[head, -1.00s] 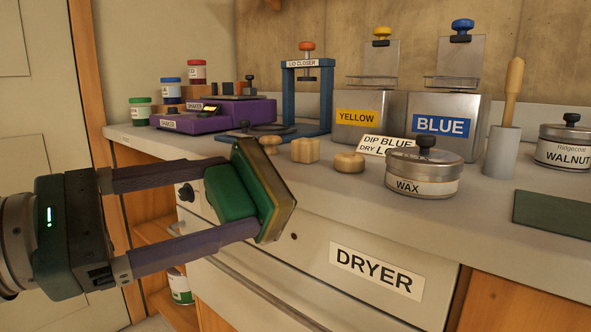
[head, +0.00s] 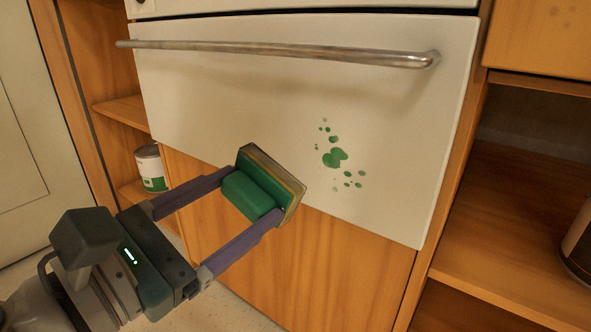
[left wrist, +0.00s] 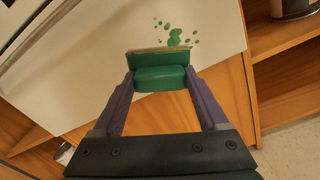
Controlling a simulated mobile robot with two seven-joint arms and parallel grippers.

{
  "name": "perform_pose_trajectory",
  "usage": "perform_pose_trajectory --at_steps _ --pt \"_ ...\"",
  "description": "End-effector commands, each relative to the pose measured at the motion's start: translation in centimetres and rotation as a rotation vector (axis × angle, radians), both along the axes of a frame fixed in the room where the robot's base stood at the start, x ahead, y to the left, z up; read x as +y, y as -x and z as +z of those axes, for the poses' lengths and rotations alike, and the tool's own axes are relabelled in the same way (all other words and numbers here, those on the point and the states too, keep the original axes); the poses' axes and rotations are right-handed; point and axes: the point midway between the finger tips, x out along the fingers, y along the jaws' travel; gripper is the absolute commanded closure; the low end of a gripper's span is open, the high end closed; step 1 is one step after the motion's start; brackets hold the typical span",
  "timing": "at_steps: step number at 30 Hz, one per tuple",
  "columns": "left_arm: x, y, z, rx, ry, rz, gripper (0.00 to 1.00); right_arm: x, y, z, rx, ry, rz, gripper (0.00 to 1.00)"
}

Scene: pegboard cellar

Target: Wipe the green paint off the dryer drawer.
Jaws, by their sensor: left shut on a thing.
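The dryer drawer (head: 220,85) is a cream front with a metal bar handle (head: 280,52) near its top. Green paint (head: 335,158) marks its lower right part as one larger blot with several small drops around it. The paint also shows in the left wrist view (left wrist: 174,36), just beyond the pad. My left gripper (head: 250,207) is shut on the green grip of a sponge-like wiping pad (head: 272,180). The pad is tilted, below and left of the paint in the head view. Whether it touches the drawer I cannot tell. My right gripper is not in view.
Wooden cabinet panels (head: 300,265) lie below the drawer. Open shelves stand on both sides, with a white and green can (head: 151,168) on the left and a dark can (head: 578,245) at the right edge. The handle sticks out above the paint.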

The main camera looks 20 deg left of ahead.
Motion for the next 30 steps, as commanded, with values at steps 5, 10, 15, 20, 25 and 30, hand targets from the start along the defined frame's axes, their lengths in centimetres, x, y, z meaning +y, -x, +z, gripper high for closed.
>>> perform_pose_trajectory --at_steps 5,10,15,20,25,30 --pt "-0.4 -1.1 -0.1 -0.002 0.003 0.001 1.00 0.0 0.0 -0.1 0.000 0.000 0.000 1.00" --pt "-1.1 -2.8 0.0 -0.002 0.002 0.001 1.00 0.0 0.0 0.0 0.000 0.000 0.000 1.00" --pt "-1.7 -4.4 -0.2 -0.002 0.003 0.001 1.00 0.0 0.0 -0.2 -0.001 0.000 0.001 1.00" --pt "-2.0 -5.3 -0.2 0.000 0.002 0.001 1.00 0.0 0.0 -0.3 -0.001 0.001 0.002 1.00" --pt "-2.1 -5.6 -0.1 0.000 0.002 0.001 1.00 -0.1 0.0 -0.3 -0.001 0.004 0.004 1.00" --pt "-2.1 -5.6 -0.2 0.000 0.002 0.001 1.00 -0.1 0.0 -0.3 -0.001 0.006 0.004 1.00"
